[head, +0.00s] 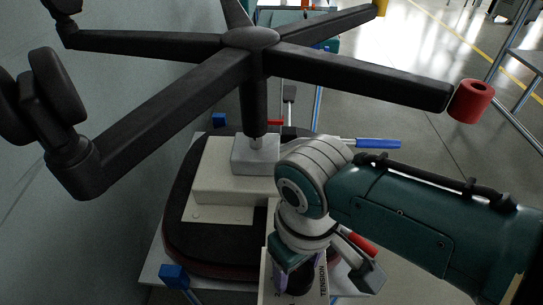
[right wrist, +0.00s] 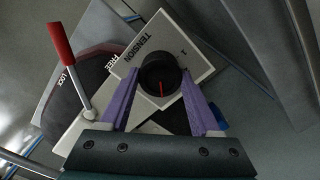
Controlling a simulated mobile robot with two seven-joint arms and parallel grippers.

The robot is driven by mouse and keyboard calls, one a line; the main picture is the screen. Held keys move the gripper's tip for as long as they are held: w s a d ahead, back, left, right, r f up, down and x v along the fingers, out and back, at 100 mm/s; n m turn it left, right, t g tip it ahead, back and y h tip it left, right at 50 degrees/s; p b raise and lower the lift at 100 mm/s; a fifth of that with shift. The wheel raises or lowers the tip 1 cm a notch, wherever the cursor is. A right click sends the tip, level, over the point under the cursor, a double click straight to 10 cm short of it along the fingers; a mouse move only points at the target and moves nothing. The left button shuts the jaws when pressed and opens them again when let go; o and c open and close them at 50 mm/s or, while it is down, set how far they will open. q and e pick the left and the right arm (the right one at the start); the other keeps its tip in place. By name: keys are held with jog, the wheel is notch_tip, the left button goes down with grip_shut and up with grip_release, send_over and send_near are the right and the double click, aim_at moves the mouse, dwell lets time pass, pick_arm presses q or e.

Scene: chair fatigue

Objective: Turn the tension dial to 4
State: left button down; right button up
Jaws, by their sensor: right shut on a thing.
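The tension dial (right wrist: 158,72) is a round black knob with a red pointer line on a pale plate (right wrist: 194,46) marked TENSION. In the right wrist view the pointer aims toward the bottom of the picture; one small mark shows on the plate, and the other numbers are hidden or out of view. My right gripper (right wrist: 160,80) has its purple fingers on either side of the dial, shut on it. In the head view the right gripper (head: 299,280) is at the bottom, over the plate, with the dial mostly hidden. My left gripper is not in view.
An upturned chair base (head: 250,38) with black arms and casters spreads above the dark seat (head: 190,245). A red-handled lever (right wrist: 62,44) stands beside the LOCK and FREE labels. A red cylinder (head: 471,101) sits at one arm's end. Blue-handled clamps flank the seat.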

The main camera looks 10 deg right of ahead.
aim_at(297, 271)
jog(key=o, duration=1.4)
notch_tip(297, 271, up, 10)
jog(key=p, duration=0.5)
